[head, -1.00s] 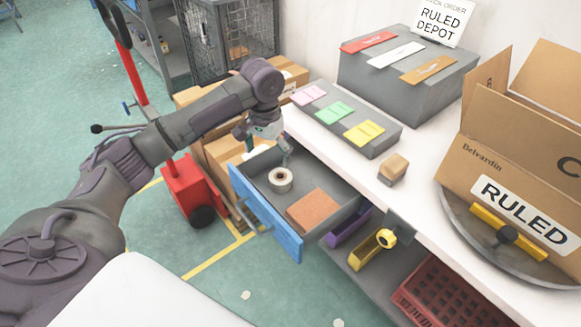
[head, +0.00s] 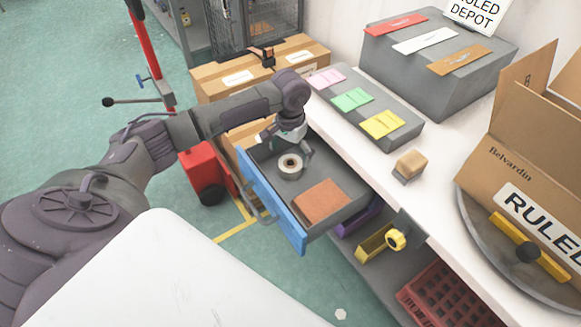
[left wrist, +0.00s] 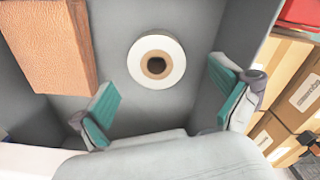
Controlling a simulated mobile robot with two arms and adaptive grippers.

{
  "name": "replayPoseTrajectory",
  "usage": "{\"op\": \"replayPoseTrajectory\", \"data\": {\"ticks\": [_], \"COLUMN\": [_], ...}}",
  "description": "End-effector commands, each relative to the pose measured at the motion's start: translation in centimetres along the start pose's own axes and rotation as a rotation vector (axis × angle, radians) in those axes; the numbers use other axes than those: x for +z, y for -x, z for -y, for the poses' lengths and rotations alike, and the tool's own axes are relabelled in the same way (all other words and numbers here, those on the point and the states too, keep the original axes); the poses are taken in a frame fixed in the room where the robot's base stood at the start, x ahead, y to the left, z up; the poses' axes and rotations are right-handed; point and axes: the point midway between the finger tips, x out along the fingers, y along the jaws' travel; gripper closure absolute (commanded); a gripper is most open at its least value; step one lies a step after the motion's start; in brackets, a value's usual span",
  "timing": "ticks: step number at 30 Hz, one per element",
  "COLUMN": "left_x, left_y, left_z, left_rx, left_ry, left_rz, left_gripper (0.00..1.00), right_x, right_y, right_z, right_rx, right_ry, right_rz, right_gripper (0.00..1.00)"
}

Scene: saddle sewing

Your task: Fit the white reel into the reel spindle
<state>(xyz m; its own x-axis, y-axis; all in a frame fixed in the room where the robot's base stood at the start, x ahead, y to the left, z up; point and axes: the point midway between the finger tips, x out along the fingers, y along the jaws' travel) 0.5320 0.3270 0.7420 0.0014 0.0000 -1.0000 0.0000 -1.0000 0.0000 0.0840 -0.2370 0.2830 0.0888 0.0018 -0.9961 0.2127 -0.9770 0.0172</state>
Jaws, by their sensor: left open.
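The white reel (head: 290,166) lies flat in the open blue-fronted drawer (head: 259,200). In the left wrist view the reel (left wrist: 137,62) shows as a white ring with a brown core and dark centre hole. My left gripper (head: 289,147) is open and empty, above the far end of the drawer. In the wrist view its teal-padded fingers (left wrist: 165,88) are spread, with the reel just beyond and between them, apart from both. No part is clearly the reel spindle; a yellow round piece (head: 396,239) sits by a grey bracket at the bench edge. My right gripper is not in view.
A brown block (head: 319,200) lies in the drawer near the reel; it also shows in the wrist view (left wrist: 47,42). Drawer walls are close on both sides. Cardboard boxes (head: 262,68) stand behind. The bench holds a grey card block (head: 365,112) and a large carton (head: 530,160).

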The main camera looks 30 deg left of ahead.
Motion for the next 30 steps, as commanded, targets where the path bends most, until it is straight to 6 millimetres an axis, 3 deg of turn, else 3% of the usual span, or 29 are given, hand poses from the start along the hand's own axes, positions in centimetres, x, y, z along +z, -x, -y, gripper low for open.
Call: {"op": "replayPoseTrajectory", "data": {"ticks": [7,17,30], "left_x": [0.4,0.4,0.4], "left_y": [-3.8,-4.5,-4.5], "left_z": [-0.3,-0.3,-0.3], "left_rx": [0.000,-0.001,-0.001], "left_ry": [0.001,0.000,0.000], "left_rz": [0.003,0.001,0.000], "left_gripper": [0.01,0.01,0.68], "right_x": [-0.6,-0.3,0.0], "right_y": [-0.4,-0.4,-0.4], "right_z": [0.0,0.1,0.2], "right_rx": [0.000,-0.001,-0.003], "right_ry": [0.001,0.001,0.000], "right_rz": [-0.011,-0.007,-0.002], "right_gripper": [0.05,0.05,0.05]}}
